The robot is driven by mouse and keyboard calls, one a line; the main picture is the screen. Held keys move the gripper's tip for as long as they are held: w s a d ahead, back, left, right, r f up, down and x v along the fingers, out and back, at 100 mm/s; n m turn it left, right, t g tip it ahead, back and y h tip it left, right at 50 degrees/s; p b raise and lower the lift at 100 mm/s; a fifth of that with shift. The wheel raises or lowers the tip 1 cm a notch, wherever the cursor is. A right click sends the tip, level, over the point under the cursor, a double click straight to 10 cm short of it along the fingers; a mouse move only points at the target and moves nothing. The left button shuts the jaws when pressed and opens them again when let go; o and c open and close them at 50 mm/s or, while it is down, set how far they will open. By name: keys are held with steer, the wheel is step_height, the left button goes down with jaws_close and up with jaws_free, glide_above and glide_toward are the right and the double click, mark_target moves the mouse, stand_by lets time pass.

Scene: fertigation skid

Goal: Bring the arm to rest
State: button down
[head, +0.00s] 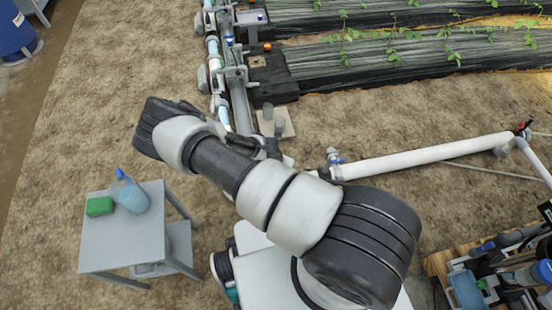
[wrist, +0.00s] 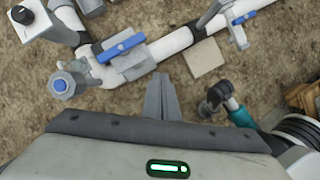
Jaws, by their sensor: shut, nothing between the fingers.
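My gripper (wrist: 161,90) shows in the wrist view at the centre, its two grey fingers together and nothing between them. Below the fingertips lie bare ground and, just beyond, a white pipe (wrist: 172,43) with a blue-handled valve (wrist: 120,46). The fingers appear apart from both. In the head view my arm stretches from the lower right up to the left, bent over the ground. It hides much of the middle, and my fingers cannot be made out clearly there.
A grey side table (head: 122,243) with a green sponge-like block (head: 100,206) and a blue-capped bottle (head: 132,197) stands left of my arm. A white pipe (head: 425,158) runs to the right. A pipe line passes behind my arm. Open ground lies at the left.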

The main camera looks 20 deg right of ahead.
steer(key=shift+r, duration=0.15)
steer(key=w+a+r+m, duration=0.25)
steer(key=r+m, duration=0.45)
steer(key=r, duration=0.8)
steer(key=w+a+r+m, duration=0.1)
steer(key=w+r+m, duration=0.2)
steer(key=r+m, duration=0.9)
steer(key=s+d+r+m+t+y, duration=0.15)
steer(key=s+r, duration=0.35)
steer(key=r, duration=0.7)
steer(key=s+r+m+y, duration=0.15)
steer(key=s+r, duration=0.25)
steer(key=r, duration=0.7)
steer(key=s+a+r+m, duration=0.1)
steer(key=s+r+m, duration=0.65)
steer(key=s, duration=0.75)
step_height(320, 180, up, 23)
steer(key=n+p, duration=0.2)
steer(key=p, duration=1.8)
steer(key=shift+a+f+t+p, duration=0.2)
steer(key=shift+a+t+p, duration=0.15)
steer(key=shift+a+p, duration=0.05)
